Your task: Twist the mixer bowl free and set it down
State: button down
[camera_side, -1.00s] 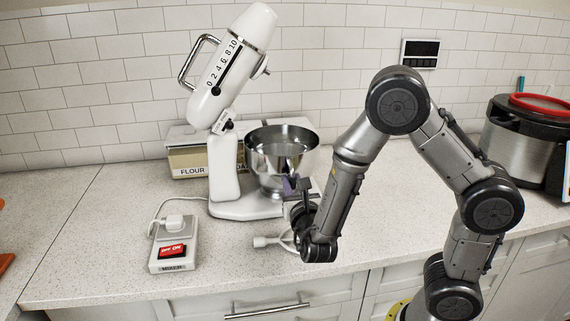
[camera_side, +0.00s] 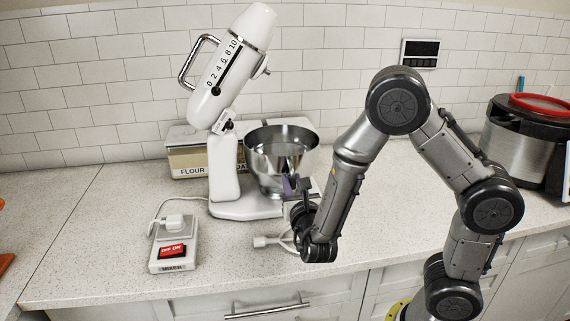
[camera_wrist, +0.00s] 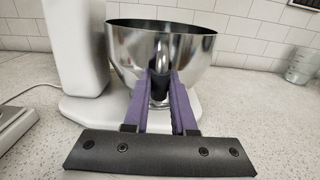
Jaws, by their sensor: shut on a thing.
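The steel mixer bowl (camera_side: 281,158) sits upright on the base of the white stand mixer (camera_side: 225,172), whose head is tilted up. The bowl also shows in the wrist view (camera_wrist: 185,48), with the mixer base (camera_wrist: 95,108) under it. My gripper (camera_side: 291,184) is at the front of the bowl. In the wrist view its purple fingers (camera_wrist: 161,85) are shut on the bowl's dark handle, which they partly hide. I cannot tell whether the bowl is still locked to the base.
A switch box labelled MIXER (camera_side: 173,252) with a plug stands at the left front. A flour box (camera_side: 190,160) is behind the mixer. A large pot (camera_side: 525,135) stands at the right.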

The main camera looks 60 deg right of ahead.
jog(key=c, duration=1)
grip_release()
jog(key=shift+r, duration=0.1)
jog(key=o, duration=0.6)
jog(key=shift+f, duration=0.2)
jog(key=o, duration=0.3)
jog(key=shift+r, duration=0.1)
jog(key=v, duration=0.7)
